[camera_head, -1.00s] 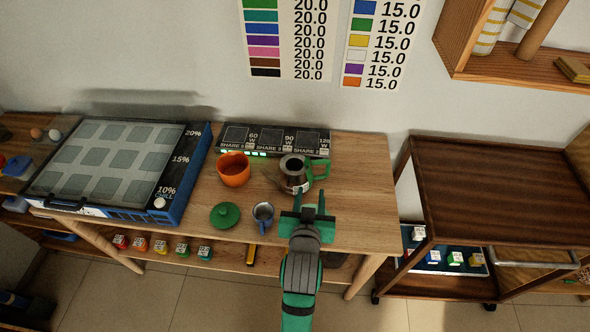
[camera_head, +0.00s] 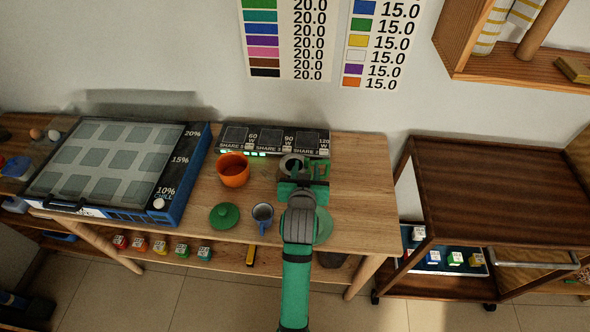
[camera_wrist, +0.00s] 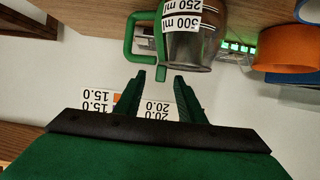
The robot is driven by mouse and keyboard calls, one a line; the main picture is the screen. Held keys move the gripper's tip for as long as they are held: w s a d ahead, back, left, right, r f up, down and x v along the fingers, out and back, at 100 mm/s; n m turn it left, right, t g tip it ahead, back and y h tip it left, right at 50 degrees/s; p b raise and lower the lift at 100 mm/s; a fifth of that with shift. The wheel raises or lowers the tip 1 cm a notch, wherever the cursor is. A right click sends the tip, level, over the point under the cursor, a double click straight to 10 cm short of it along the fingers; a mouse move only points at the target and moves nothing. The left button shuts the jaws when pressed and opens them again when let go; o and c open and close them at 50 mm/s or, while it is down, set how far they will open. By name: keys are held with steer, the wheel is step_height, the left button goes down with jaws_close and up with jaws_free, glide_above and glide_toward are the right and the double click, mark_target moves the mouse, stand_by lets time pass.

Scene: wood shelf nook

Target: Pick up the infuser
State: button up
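A clear jug (camera_head: 283,165) with a green handle stands on the wooden table in front of the black panel. I cannot tell whether this grey part is the infuser. My gripper (camera_head: 300,172) reaches over the table at the jug and partly covers it. In the wrist view my gripper (camera_wrist: 160,76) has its two green fingers apart, with nothing held between them. The jug's handle is just beyond the fingertips.
An orange bowl (camera_head: 233,170) stands left of the jug. A green lid (camera_head: 224,215) and a small grey cup (camera_head: 263,212) lie nearer the front edge. A blue-sided chill box (camera_head: 190,170) fills the left. The table's right end (camera_head: 365,200) is clear.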

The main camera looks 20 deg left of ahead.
steer(key=shift+x, duration=1.45)
steer(key=shift+s+a, duration=0.1)
steer(key=shift+c, duration=0.2)
jaws_close()
